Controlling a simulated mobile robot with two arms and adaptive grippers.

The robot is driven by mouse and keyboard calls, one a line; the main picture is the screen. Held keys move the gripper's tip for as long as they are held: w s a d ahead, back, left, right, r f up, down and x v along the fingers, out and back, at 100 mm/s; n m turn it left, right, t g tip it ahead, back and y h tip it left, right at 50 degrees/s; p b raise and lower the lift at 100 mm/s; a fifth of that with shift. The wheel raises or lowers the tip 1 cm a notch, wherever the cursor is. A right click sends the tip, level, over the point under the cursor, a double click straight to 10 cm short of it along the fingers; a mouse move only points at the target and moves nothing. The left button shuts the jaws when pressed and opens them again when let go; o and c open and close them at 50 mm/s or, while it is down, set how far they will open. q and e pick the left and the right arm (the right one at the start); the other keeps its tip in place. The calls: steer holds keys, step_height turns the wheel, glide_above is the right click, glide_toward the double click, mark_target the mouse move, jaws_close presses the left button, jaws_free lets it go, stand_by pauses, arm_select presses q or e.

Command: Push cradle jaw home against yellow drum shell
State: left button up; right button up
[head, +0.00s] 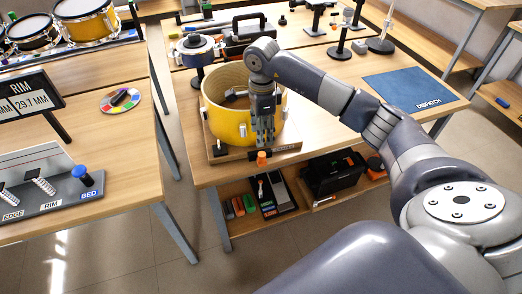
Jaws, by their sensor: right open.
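The yellow drum shell (226,121), an open round hoop with a wooden inside, stands on a wooden cradle base (230,157) near the front edge of the middle table. My right gripper (264,140) points down in front of the shell's near right side and covers part of it. It is open, with nothing visible between its fingers. I cannot tell whether it touches the shell. A small orange-topped piece (261,158) stands at the base's front edge, just below the fingertips. A dark knob (220,147) stands at the base's front left. I cannot tell which part is the cradle jaw.
A blue dispatch mat (415,89) lies clear on the right of the table. A round grey-blue item (194,47) and a black toolbox (248,37) stand behind the shell. A shelf below holds a black case (333,173). An aisle separates the left bench (115,160).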

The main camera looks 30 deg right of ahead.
mark_target(262, 154)
step_height(262, 154, down, 9)
steer(key=shift+f+p, duration=0.1)
steer(key=shift+p, duration=0.9)
steer(key=shift+c, duration=0.6)
jaws_close()
